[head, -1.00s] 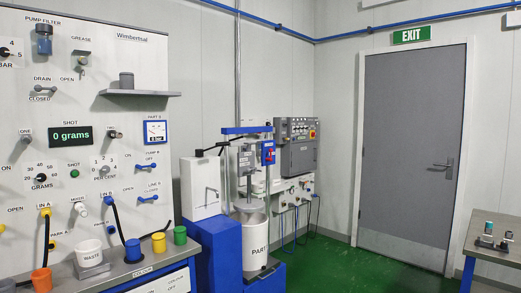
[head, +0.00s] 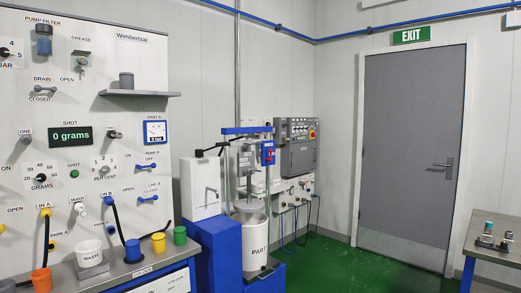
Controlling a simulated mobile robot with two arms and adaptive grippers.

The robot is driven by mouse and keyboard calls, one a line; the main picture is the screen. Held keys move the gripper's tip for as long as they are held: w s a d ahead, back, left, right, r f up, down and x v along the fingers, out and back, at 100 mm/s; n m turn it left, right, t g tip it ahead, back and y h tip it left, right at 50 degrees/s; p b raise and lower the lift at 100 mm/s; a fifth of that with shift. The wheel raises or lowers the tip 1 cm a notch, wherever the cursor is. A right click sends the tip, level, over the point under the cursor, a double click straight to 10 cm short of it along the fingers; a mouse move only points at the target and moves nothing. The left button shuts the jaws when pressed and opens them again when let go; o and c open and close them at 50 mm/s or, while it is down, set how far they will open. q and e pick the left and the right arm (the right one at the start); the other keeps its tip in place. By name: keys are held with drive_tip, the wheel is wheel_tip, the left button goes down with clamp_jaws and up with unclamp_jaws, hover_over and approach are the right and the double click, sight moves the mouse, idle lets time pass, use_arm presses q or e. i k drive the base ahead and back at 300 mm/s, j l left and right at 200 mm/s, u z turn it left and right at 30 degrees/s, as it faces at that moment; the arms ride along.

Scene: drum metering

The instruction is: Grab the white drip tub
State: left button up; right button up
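No thing in view is labelled as a drip tub. A small white tub marked WASTE (head: 91,250) stands upright on a grey block (head: 93,268) on the bench under the metering panel. A larger white drum marked PART (head: 257,261), its label partly hidden, stands under the blue press frame. I cannot tell whether either is the drip tub. Neither of my grippers is in view.
Black hoses hang in front of the panel. The green floor (head: 345,270) is clear before the grey door (head: 410,150). Another table (head: 493,258) stands at right.

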sight(256, 187)
drive_tip(key=i+z, duration=0.15)
drive_tip(key=i, duration=0.6)
drive_tip(key=i+z, duration=0.2)
drive_tip(key=i, duration=0.55)
drive_tip(key=i+l+z, duration=0.2)
drive_tip(key=i, duration=0.4)
drive_tip(key=i+z, duration=0.25)
drive_tip(key=i, duration=0.3)
drive_tip(key=i+j+z, duration=0.2)
drive_tip(key=i, duration=0.4)
drive_tip(key=i+j+z, duration=0.25)
drive_tip(key=i, duration=0.35)
drive_tip(key=i+l+u, duration=0.2)
drive_tip(key=i, duration=0.3)
drive_tip(key=i+u, duration=0.2)
drive_tip(key=i, duration=0.3)
drive_tip(key=i+u, duration=0.2)
drive_tip(key=u, duration=0.25)
drive_tip(key=i+l+u, duration=0.1)
drive_tip(key=u, duration=0.3)
drive_tip(key=i+l+u, duration=0.2)
drive_tip(key=u, duration=0.25)
drive_tip(key=i+l+u, duration=0.2)
drive_tip(key=u, duration=0.25)
